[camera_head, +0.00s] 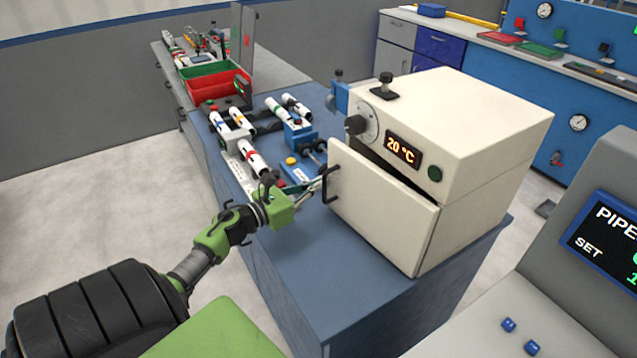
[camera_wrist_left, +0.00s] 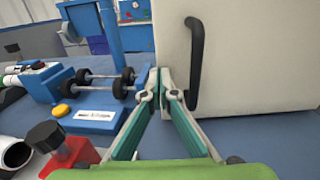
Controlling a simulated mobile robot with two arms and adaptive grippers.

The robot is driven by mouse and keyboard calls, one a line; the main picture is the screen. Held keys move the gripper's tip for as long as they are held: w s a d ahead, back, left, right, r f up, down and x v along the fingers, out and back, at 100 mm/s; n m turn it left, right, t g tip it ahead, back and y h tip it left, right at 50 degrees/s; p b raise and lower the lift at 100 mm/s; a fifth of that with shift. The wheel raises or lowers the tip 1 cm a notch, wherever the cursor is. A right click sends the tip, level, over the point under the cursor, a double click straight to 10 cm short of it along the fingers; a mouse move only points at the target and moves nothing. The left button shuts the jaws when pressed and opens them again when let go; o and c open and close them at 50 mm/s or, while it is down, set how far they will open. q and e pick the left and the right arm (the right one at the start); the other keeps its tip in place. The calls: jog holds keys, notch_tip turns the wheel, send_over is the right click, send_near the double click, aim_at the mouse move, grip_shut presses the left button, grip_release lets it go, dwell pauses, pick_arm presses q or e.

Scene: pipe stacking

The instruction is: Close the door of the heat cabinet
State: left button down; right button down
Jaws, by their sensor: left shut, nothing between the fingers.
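The heat cabinet (camera_head: 490,130) is a cream box on a blue bench, with a dial, a "20 °C" display and a green button. Its door (camera_head: 380,212) stands slightly ajar, with a dark gap along its top edge. The door's black handle (camera_head: 330,184) is near its left edge; it also shows in the left wrist view (camera_wrist_left: 194,62). My left gripper (camera_head: 318,184) is shut and empty, its tips close to the door's left edge beside the handle. In the left wrist view the fingertips (camera_wrist_left: 160,72) overlap the door's edge; I cannot tell whether they touch. My right gripper is out of view.
The blue bench top (camera_head: 290,235) is clear in front of the door. Left of the cabinet are white pipes (camera_head: 253,158), a blue roller stand (camera_head: 300,135) and a yellow button (camera_head: 291,161). A console with a screen (camera_head: 610,235) stands at the right.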

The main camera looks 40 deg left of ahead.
aim_at(329, 175)
pick_arm(q)
jog(key=w+b, duration=0.2)
jog(key=w+h+b, duration=0.1)
jog(key=b, duration=0.1)
jog(key=shift+w+d+f+m, duration=0.2)
jog(key=shift+w+m, duration=0.15)
jog(key=shift+m, duration=0.05)
jog(key=shift+w+r+b, duration=0.1)
jog(key=shift+w+b, duration=0.1)
jog(key=shift+b, duration=0.15)
jog(key=shift+r, duration=0.35)
jog(key=shift+a, duration=0.1)
jog(key=shift+s+f, duration=0.1)
jog(key=shift+s, duration=0.3)
jog(key=v, duration=1.1)
jog(key=shift+s, duration=0.25)
